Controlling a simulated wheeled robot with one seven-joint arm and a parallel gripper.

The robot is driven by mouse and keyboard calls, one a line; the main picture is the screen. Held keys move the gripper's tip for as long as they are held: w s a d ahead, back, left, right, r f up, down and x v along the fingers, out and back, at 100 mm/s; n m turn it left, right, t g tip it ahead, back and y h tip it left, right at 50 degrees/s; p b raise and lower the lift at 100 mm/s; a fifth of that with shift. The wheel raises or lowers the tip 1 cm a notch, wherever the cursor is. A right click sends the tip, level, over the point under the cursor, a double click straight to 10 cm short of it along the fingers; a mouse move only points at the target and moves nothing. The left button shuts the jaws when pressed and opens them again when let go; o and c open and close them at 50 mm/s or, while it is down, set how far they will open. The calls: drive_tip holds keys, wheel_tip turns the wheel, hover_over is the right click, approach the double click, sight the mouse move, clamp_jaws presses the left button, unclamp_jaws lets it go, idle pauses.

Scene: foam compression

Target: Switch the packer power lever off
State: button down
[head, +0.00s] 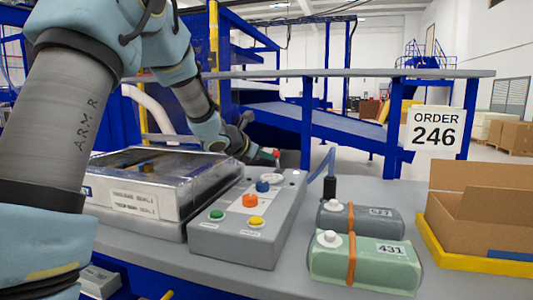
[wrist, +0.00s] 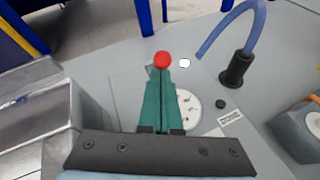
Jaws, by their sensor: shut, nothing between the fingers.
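The grey control box (head: 247,222) stands on the table in the head view, with green, orange, blue and yellow knobs on its top. The red ball (head: 276,152) of the lever is at its far end. It also shows in the wrist view (wrist: 162,59), just beyond my fingertips. My gripper (wrist: 161,76) is shut and empty, its green fingers together over the box. I cannot tell whether the fingertips touch the red ball. The fingers hide the lever's shaft and part of a round white plate (wrist: 187,108). In the head view my gripper (head: 267,156) is small beside the ball.
A clear-lidded machine (head: 160,180) stands left of the box. A blue cable (wrist: 238,40) rises from a black plug to the right. Two foam packs, grey (head: 375,222) and green (head: 375,262), lie right of the box. A cardboard box (head: 470,225) sits in a yellow tray at far right.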

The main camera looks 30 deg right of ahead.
drive_tip(key=shift+r+p, duration=0.2)
drive_tip(key=shift+p, duration=0.25)
drive_tip(key=p, duration=0.2)
drive_tip(key=r+y+p, duration=0.1)
drive_tip(key=p, duration=0.2)
drive_tip(key=shift+w+d+r+g, duration=0.15)
drive_tip(key=shift+w+d+g, duration=0.15)
drive_tip(key=shift+w+g, duration=0.1)
drive_tip(key=p, duration=0.2)
drive_tip(key=y+p, duration=0.1)
drive_tip(key=p, duration=0.1)
drive_tip(key=shift+w+d+r+n+g, duration=0.2)
drive_tip(key=shift+w+d+n+g, duration=0.1)
drive_tip(key=shift+w+d, duration=0.05)
drive_tip(key=w+d+r+p, duration=0.1)
drive_tip(key=p, duration=0.1)
drive_tip(key=w+d+r+p, duration=0.1)
drive_tip(key=w+d+p, duration=0.1)
drive_tip(key=shift+w+d+r+p, duration=0.15)
drive_tip(key=shift+w+r+p, duration=0.1)
drive_tip(key=shift+r+p, duration=0.15)
